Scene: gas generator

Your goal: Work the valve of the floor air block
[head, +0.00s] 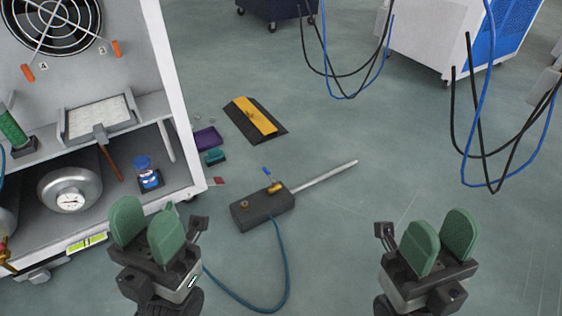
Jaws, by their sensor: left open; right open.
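The floor air block (263,210) is a dark box on the floor in the middle of the head view. Brass fittings sit on its top, and a small blue valve lever (267,171) stands above the right-hand one. A grey rod (325,177) reaches from its right end, and a blue hose (286,270) leaves its front side. My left gripper (147,234) has green fingers, is open and empty, and is left of and nearer than the block. My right gripper (440,243) is open and empty, to the right of the block. Neither touches it.
A white cabinet (176,100) stands at the left, with a fan, a gauge tank (70,190) and a blue-capped bottle (146,172). A yellow-black ramp (254,117) and a purple tray (207,139) lie behind the block. Cables hang at the right.

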